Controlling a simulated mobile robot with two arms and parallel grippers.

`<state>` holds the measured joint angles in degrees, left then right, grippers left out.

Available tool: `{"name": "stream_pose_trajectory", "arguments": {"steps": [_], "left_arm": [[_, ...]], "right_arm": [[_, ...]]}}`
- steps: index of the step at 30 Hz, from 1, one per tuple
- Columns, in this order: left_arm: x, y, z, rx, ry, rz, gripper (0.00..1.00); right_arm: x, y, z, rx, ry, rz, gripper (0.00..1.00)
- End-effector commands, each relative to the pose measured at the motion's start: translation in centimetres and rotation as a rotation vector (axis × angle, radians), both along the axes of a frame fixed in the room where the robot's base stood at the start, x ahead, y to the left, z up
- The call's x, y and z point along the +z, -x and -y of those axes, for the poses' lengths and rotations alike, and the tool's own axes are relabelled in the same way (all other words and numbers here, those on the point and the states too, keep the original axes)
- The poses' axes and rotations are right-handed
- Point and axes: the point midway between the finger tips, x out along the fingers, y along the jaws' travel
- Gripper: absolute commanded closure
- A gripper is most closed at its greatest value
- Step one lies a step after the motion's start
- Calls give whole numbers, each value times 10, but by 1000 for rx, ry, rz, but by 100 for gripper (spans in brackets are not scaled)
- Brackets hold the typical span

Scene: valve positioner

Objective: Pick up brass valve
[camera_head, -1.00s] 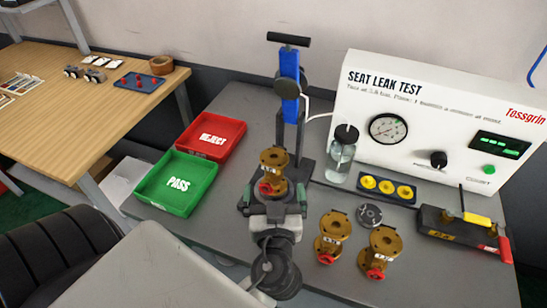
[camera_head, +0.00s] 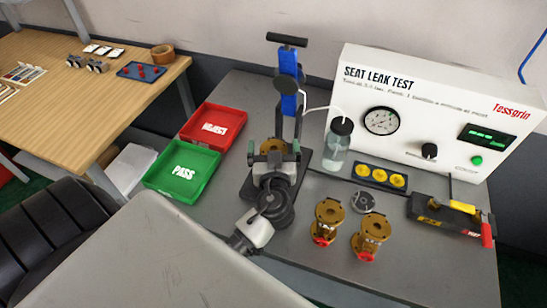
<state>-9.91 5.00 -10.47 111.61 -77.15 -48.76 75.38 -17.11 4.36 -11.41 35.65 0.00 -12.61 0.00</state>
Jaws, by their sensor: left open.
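A brass valve (camera_head: 273,148) stands in the blue and grey clamp stand (camera_head: 289,100); only part of its top flange shows, the rest is hidden behind my gripper. My left gripper (camera_head: 273,150) is open, with its fingertips one on each side of that valve. I cannot tell whether they touch it. Two more brass valves with red parts low at the front stand on the grey bench, one (camera_head: 327,221) to the right of my arm and another (camera_head: 370,239) further right. My right gripper is not in view.
The green PASS tray (camera_head: 183,171) and red REJECT tray (camera_head: 214,127) lie left of the stand. The white leak test box (camera_head: 436,118), a bottle (camera_head: 338,146), a blue tray of yellow rings (camera_head: 380,178) and a black tool (camera_head: 446,220) are to the right.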

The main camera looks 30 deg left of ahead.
Motion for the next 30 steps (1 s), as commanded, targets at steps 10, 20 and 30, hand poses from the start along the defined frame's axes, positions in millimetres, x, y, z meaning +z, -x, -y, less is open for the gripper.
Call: {"name": "stream_pose_trajectory", "arguments": {"steps": [10, 20, 30], "left_arm": [[0, 0, 0, 0, 0, 0, 38], [0, 1, 0, 0, 0, 0, 89], [3, 0, 0, -1, -1, 7, 100]], "right_arm": [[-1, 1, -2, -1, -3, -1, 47], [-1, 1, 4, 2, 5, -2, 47], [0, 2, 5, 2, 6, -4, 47]]}}
